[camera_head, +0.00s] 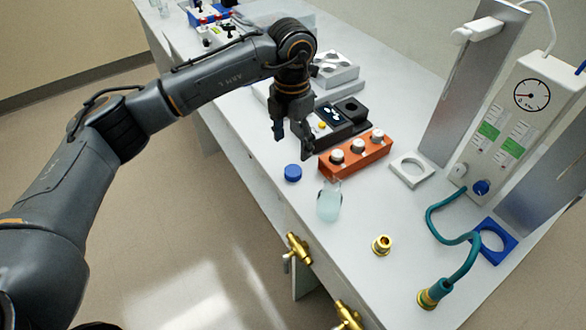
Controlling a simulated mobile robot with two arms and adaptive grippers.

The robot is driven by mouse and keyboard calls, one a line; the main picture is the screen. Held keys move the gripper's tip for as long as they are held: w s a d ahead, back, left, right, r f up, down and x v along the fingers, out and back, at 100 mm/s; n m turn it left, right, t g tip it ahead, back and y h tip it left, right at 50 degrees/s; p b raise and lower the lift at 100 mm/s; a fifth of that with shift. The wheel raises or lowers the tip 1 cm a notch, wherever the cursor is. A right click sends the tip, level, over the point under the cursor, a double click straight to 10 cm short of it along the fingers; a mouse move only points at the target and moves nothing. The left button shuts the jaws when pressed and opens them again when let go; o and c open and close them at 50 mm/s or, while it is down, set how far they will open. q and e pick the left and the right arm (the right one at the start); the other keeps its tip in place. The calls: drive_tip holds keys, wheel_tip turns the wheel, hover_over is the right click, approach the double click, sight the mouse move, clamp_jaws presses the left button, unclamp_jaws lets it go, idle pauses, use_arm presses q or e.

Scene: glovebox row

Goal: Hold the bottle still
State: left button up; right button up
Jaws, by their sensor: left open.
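A small clear bottle (329,204) with pale blue liquid stands near the front edge of the white bench. Its top shows no cap. A blue cap (293,173) lies on the bench to the left of it. My left gripper (293,144) points down with its fingers apart and empty. In the picture it is above and left of the bottle, apart from it, over the blue cap and beside an orange rack. My right gripper is not in view.
The orange rack (356,155) with white-capped vials stands behind the bottle, before a dark device (343,118). A grey square holder (410,169), a brass fitting (381,245) and a teal hose (457,262) are to the right. Brass valves (298,248) stick out at the front edge.

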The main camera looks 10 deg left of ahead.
sight(294, 169)
use_arm(q)
drive_tip(key=shift+f, duration=1.75)
drive_tip(key=shift+f+p, duration=0.2)
drive_tip(key=shift+p, duration=0.2)
drive_tip(key=f, duration=0.1)
drive_tip(key=f+p, duration=0.1)
drive_tip(key=f, duration=0.3)
drive_tip(key=shift+w+d+p, duration=0.15)
drive_tip(key=shift+w+p, duration=0.1)
drive_tip(key=shift+p, duration=0.1)
drive_tip(key=shift+r, duration=0.1)
drive_tip(key=shift+c, duration=0.4)
drive_tip(key=c, duration=0.8)
